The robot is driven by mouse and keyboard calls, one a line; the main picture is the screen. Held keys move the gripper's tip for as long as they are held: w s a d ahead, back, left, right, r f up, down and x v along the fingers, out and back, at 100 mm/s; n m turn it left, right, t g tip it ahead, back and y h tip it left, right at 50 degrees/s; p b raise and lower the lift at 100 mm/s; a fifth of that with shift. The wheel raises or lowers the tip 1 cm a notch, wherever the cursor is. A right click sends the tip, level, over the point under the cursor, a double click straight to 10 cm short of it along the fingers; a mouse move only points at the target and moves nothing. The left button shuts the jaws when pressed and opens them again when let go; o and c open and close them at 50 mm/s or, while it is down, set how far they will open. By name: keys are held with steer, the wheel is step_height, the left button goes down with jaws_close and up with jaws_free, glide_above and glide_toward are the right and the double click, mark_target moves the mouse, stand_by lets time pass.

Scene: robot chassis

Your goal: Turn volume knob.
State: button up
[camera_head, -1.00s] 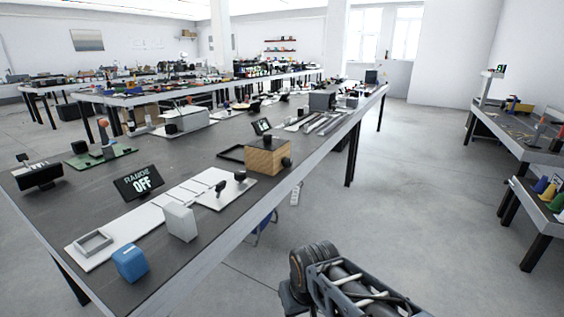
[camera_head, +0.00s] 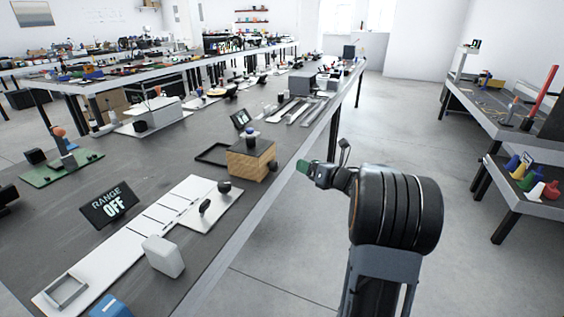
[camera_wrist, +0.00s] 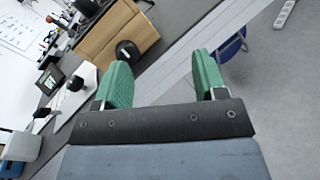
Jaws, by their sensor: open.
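A wooden box (camera_head: 247,163) stands near the right edge of the long dark table. A black round knob (camera_head: 272,165) sits on its side facing my arm. My gripper (camera_head: 303,167) is to the right of the box, out past the table edge and apart from the knob. In the wrist view the box (camera_wrist: 100,40) and its knob (camera_wrist: 127,50) are at upper left, beyond the left green finger. There my gripper (camera_wrist: 162,76) is open, with nothing between its fingers. I cannot read any marking on the knob.
A small display (camera_head: 241,119) stands behind the box, beside a flat black frame (camera_head: 213,154). A white panel (camera_head: 190,192) with black knobs and a "RANGE OFF" display (camera_head: 109,205) are at left. The floor right of the table (camera_head: 290,245) is clear.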

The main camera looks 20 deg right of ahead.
mark_target(278, 167)
steer(key=s+d+f+n+g+y+p, duration=0.1)
steer(key=s+d+n+g+y, duration=0.15)
steer(key=s+n+y, duration=0.5)
steer(key=w+a, duration=0.3)
steer(key=w, duration=0.1)
steer(key=w+a+n, duration=0.1)
steer(key=w+a, duration=0.2)
steer(key=w, duration=0.1)
steer(key=w+a+n+h, duration=0.1)
steer(key=w+a, duration=0.3)
steer(key=shift+f+n, duration=0.25)
steer(key=shift+c, duration=0.4)
steer(key=c, duration=0.8)
steer(key=shift+b, duration=0.35)
steer(key=shift+c, duration=0.2)
